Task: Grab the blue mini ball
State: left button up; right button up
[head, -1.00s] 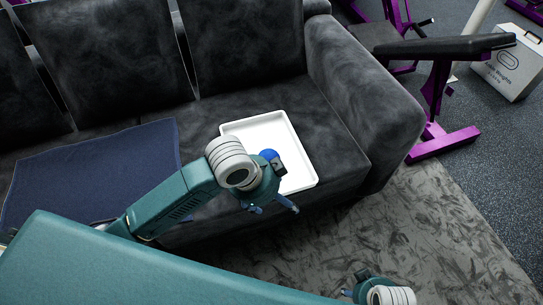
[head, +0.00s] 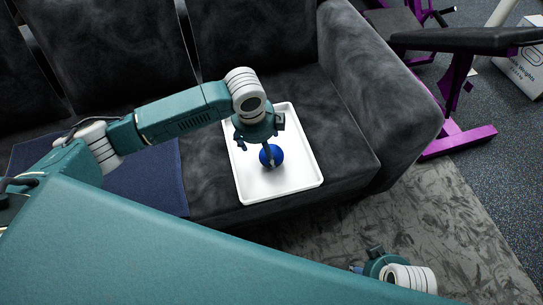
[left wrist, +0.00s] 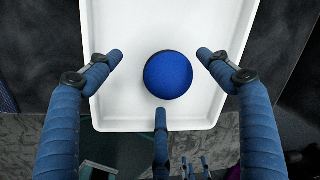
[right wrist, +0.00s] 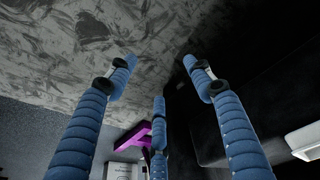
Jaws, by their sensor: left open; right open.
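The blue mini ball (head: 272,155) lies in a white tray (head: 301,178) on the dark sofa seat. In the left wrist view the ball (left wrist: 168,75) sits between and beyond the spread fingers of my left gripper (left wrist: 160,75), inside the tray (left wrist: 120,110). My left gripper (head: 258,143) is open above the tray, and one finger partly covers the ball in the head view. I cannot tell whether a finger touches it. My right gripper (right wrist: 158,75) is open and empty, with the rug and dark sofa side in front of it. Its wrist shows at the bottom right of the head view.
A navy cloth (head: 160,172) lies on the sofa left of the tray. The sofa armrest (head: 375,80) rises to the right. A purple-framed bench (head: 450,90) and a white box (head: 525,65) stand beyond it. The patterned rug (head: 410,220) is clear.

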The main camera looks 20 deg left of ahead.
pick_arm(q)
jog(key=f, duration=0.1)
jog(key=d+f+b, duration=0.1)
jog(key=f, duration=0.1)
jog(key=f+b, duration=0.1)
jog(key=shift+w+d+f, duration=0.2)
jog(key=shift+w+f, duration=0.2)
jog(key=shift+f, duration=0.15)
pick_arm(e)
jog(key=v, duration=0.7)
jog(key=shift+w+r, duration=0.2)
jog(key=shift+w, duration=0.15)
jog(key=shift+d, duration=0.1)
pick_arm(q)
jog(key=c, duration=1.1)
